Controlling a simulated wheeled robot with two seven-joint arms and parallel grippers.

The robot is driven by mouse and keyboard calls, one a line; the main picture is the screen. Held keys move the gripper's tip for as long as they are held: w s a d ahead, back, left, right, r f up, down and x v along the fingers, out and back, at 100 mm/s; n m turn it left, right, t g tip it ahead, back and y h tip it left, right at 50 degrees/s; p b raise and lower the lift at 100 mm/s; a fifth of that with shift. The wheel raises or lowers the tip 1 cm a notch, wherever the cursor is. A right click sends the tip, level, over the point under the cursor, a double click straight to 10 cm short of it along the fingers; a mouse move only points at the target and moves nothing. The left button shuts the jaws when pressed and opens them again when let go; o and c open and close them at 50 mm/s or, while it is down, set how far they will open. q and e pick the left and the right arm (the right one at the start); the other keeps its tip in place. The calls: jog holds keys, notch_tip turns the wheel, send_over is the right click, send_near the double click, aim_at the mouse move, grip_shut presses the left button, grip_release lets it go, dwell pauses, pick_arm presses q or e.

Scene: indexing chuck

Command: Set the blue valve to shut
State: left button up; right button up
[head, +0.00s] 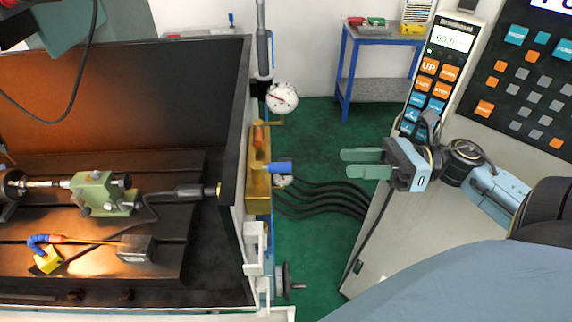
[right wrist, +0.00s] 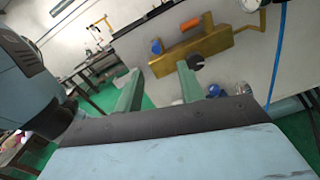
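The blue valve (head: 282,167) is a short blue handle on the brass block (head: 258,190) at the machine's right wall. In the head view it sticks out to the right, across the block. My right gripper (head: 350,163) is to its right, clearly apart from it. Its two green fingers point left towards the valve, with an empty gap between them. In the right wrist view the fingers are also spread, below the brass block (right wrist: 222,44); a blue part (right wrist: 157,46) shows at the block's left end.
An orange handle (head: 258,136) and a dial gauge (head: 283,97) are above the blue valve. Several black hoses (head: 335,193) run right beneath it. A control panel with keypad (head: 433,85) stands behind my right arm. Green floor (head: 310,135) separates machine and panel.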

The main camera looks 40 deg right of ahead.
aim_at(286, 171)
jog(key=shift+n+g, duration=0.4)
jog(key=shift+g, duration=0.1)
jog(key=p+x, duration=0.3)
jog(key=x, duration=0.8)
jog(key=shift+s+a+r, duration=0.1)
jog(key=shift+a+r, duration=0.1)
jog(key=shift+r, duration=0.05)
jog(key=shift+x, duration=0.9)
jog(key=shift+f, duration=0.1)
jog(key=shift+c, duration=0.5)
grip_shut()
